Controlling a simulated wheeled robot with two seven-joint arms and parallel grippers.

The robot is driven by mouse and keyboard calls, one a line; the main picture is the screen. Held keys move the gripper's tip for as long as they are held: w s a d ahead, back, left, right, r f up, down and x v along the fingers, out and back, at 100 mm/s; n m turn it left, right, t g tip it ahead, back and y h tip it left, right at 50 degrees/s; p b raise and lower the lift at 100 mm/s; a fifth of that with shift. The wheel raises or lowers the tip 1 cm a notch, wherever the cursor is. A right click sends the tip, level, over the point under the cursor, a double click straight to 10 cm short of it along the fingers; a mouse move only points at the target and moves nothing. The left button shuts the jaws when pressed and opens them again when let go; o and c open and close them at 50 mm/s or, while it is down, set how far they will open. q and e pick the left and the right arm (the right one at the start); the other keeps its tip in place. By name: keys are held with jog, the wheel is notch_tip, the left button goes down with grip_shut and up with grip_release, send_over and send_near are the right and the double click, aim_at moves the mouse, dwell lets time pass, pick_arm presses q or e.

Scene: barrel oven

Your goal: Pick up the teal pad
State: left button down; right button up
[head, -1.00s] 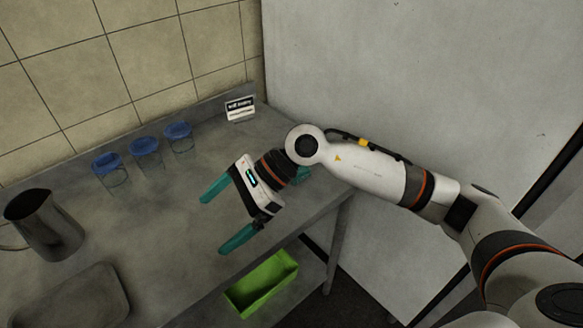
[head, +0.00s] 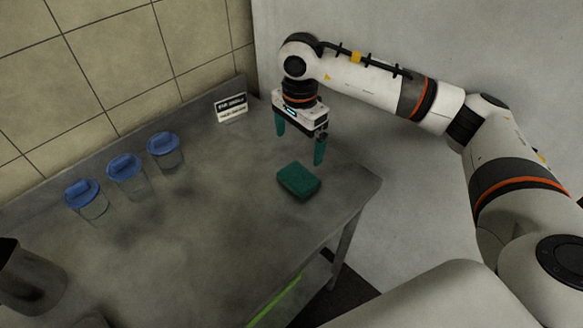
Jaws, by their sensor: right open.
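The teal pad (head: 299,181) lies flat on the grey metal table (head: 215,225), near its right end. It is a small dark teal block with nothing on top of it. My right gripper (head: 299,148) points down above and just behind the pad, with its two teal fingers spread apart and nothing between them. A gap shows between the fingertips and the pad. My left gripper is not in the head view.
Several things stand on the table: jars with blue lids (head: 126,177), a small sign (head: 231,108) by the wall, and a metal pitcher (head: 28,280) at lower left. The table around the pad is clear.

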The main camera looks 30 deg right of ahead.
jog(key=p, duration=0.1)
send_over(300, 174)
jog(key=f, duration=0.5)
jog(key=shift+s+a+f, duration=0.15)
jog(key=shift+s+a, duration=0.1)
jog(key=shift+s, duration=0.05)
jog(key=shift+w+f, duration=0.1)
jog(key=shift+f, duration=0.2)
jog(key=f, duration=0.1)
jog(key=f+p, duration=0.1)
jog(key=f, duration=0.1)
jog(key=f+p, duration=0.1)
jog(key=f, duration=0.1)
jog(key=shift+w+d, duration=0.1)
jog(key=shift+d, duration=0.15)
jog(key=shift+f, duration=0.3)
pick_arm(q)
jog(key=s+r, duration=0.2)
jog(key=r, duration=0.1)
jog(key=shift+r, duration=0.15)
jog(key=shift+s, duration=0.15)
pick_arm(e)
jog(key=shift+c, duration=0.6)
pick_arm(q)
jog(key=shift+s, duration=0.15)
pick_arm(e)
jog(key=c, duration=0.6)
jog(key=shift+r, duration=0.1)
jog(key=shift+c, duration=0.2)
